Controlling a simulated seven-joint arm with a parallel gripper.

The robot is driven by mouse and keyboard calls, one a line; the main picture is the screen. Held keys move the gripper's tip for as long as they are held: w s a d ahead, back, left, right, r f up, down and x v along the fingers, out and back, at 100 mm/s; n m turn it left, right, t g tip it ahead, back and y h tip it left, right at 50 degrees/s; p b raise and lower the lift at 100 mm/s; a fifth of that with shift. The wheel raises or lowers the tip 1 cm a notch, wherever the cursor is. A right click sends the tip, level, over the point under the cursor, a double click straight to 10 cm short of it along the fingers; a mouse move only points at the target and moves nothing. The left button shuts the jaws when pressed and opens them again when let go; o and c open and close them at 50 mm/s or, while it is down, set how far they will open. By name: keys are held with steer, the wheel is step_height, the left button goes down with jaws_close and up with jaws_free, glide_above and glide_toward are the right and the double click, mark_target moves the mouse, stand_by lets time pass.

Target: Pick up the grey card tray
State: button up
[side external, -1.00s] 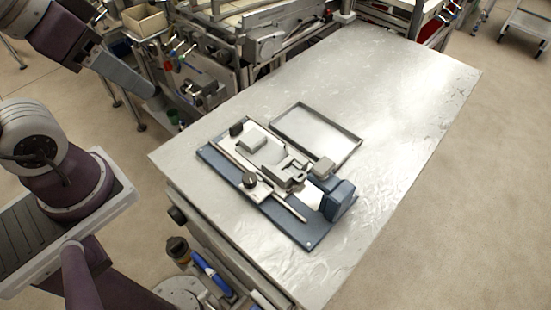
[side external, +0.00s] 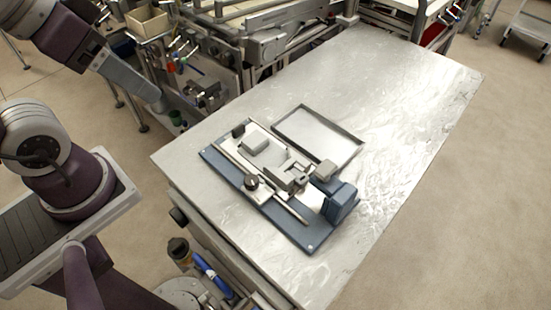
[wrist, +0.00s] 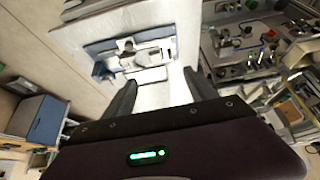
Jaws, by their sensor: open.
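The grey card tray (side external: 318,134) is a shallow rectangular tray with a thin dark rim, lying flat and empty on the metal table behind the splicing device in the side external view. In the side external view, my arm is at the left, off the table, and the fingers cannot be made out.
A blue-based splicing device (side external: 275,185) with raised blocks and a rod sits close in front of the tray. It also shows in the wrist view (wrist: 130,48). The metal table (side external: 410,85) is clear to the right and behind. Cluttered machinery (side external: 215,65) stands along the table's far left side.

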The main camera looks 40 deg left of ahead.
steer(key=shift+w, duration=0.1)
steer(key=g, duration=0.6)
glide_above(255, 139)
step_height(255, 139, down, 19)
steer(key=shift+f, duration=0.2)
step_height(255, 139, down, 8)
steer(key=shift+r, duration=0.25)
jaws_close()
